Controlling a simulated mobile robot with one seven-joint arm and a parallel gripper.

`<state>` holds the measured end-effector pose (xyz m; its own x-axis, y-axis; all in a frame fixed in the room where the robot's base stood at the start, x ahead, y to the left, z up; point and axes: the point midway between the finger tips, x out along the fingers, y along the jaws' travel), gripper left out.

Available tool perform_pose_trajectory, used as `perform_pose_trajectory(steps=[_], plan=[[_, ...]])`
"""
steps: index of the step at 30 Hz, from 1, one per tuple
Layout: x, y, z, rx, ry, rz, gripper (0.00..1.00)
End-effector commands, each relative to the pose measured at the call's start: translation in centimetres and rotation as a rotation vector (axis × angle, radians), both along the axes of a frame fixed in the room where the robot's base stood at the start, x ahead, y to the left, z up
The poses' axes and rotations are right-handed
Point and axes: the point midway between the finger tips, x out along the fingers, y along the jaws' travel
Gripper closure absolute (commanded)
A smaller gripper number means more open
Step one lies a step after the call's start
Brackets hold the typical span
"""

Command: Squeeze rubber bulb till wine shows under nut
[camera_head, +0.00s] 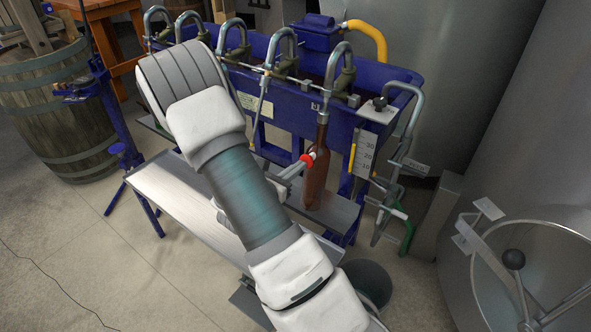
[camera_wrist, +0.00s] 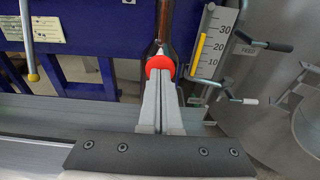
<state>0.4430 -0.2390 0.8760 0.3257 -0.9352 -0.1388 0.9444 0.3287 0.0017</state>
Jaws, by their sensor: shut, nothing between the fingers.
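My gripper (camera_head: 300,165) reaches toward the brown bottle (camera_head: 320,180) from the left, its fingers shut together. In the wrist view, my gripper (camera_wrist: 160,78) points at the neck of the bottle (camera_wrist: 168,30). A rounded red piece (camera_head: 307,160) with a small pale tip is right at the fingertips, in front of the bottle; it also shows in the wrist view (camera_wrist: 160,64). I cannot tell whether it is the rubber bulb, nor whether it touches the bottle. The bottle stands upright under a filler spout (camera_head: 324,105). I cannot make out the nut or any wine level.
The blue filler tank (camera_head: 290,115) carries several curved spouts. A metal shelf (camera_head: 170,195) runs below it. A numbered scale (camera_head: 367,150) and a bent metal handle (camera_head: 411,115) stand to the right. A steel vessel (camera_head: 450,250) is at far right, a wooden barrel (camera_head: 60,110) at left.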

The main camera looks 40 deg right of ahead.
Motion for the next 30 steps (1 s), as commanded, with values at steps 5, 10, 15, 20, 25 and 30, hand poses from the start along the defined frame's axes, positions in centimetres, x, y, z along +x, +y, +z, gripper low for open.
perform_pose_trajectory(steps=[5,10,15,20,25,30], plan=[[0.2,-0.5,-0.1,0.000,0.001,0.000,1.00],[0.3,-0.9,-0.2,0.001,0.001,0.001,1.00],[0.3,-0.8,-0.2,0.001,0.001,0.001,1.00],[0.2,-0.6,-0.1,0.001,0.001,0.001,1.00],[0.1,0.0,0.0,0.001,0.000,0.001,1.00],[-0.1,0.6,0.1,0.001,0.000,0.002,1.00]])
